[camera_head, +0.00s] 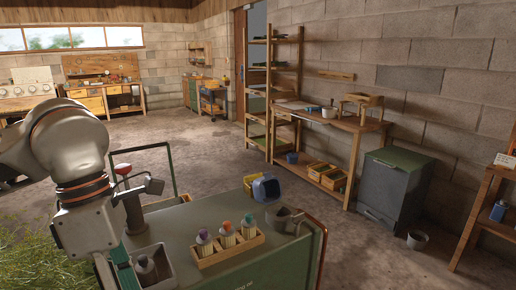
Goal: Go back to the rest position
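My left arm comes in from the left, and my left gripper (108,262) points down over the left end of a green cart top (200,222). Its lower part runs toward the bottom edge of the picture, and its fingertips are not clear. I cannot tell whether it is open or shut, or whether it touches anything. A small grey bin (168,277) with a dark-topped bottle (146,268) stands just right of it. My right gripper is not in view.
On the cart, a wooden rack (230,252) holds three bottles with purple, orange and teal caps. A blue container (266,188) and a grey cup (280,217) stand behind it. Green herbs (40,262) lie at lower left. Concrete floor (205,145) is clear beyond; a wooden workbench (345,125) and grey cabinet (393,185) line the right wall.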

